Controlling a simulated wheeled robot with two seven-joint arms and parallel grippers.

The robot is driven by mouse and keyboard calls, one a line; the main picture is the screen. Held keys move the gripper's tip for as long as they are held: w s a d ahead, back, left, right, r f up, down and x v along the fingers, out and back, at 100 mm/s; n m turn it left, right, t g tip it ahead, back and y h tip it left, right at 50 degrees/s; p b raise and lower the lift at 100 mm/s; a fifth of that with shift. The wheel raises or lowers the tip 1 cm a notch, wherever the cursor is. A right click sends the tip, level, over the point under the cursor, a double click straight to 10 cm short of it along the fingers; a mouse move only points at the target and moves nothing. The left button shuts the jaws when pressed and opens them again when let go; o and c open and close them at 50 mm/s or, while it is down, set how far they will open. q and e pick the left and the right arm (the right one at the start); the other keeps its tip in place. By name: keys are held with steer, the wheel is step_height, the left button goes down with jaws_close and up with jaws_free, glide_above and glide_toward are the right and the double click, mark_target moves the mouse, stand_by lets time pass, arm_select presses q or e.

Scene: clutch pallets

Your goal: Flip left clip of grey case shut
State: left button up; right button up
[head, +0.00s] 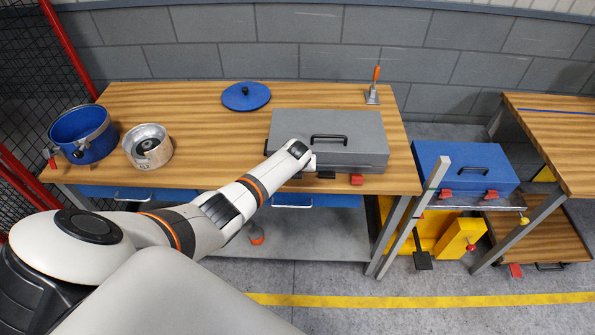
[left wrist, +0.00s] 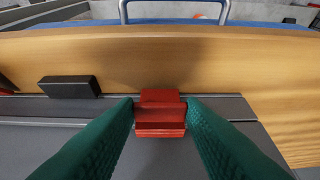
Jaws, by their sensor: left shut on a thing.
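The grey case (head: 360,153) lies on the wooden workbench, its lid down, with a black handle on top. Its right red clip (head: 356,180) shows at the front edge. The left clip is hidden behind my gripper in the head view. In the left wrist view the red left clip (left wrist: 160,118) sits between the green fingertips of my left gripper (left wrist: 160,112), which is shut on it. I cannot tell how far the clip is turned. A black latch block (left wrist: 69,87) is beside it on the case front. My right gripper is not in view.
A blue pot (head: 83,135), a metal pot (head: 148,147), a blue lid (head: 246,97) and an orange-handled tool (head: 375,85) stand on the workbench (head: 205,150). A blue case (head: 465,165) stands to the right, lower down.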

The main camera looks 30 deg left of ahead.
arm_select(q)
steer(key=shift+w+a, duration=0.15)
steer(key=shift+r, duration=0.1)
stand_by(0.3)
steer(key=o, duration=1)
steer(key=shift+r, duration=0.1)
steer(key=v, duration=1.1)
steer(key=shift+r+b, duration=0.3)
steer(key=shift+r, duration=0.1)
steer(key=shift+f, duration=0.1)
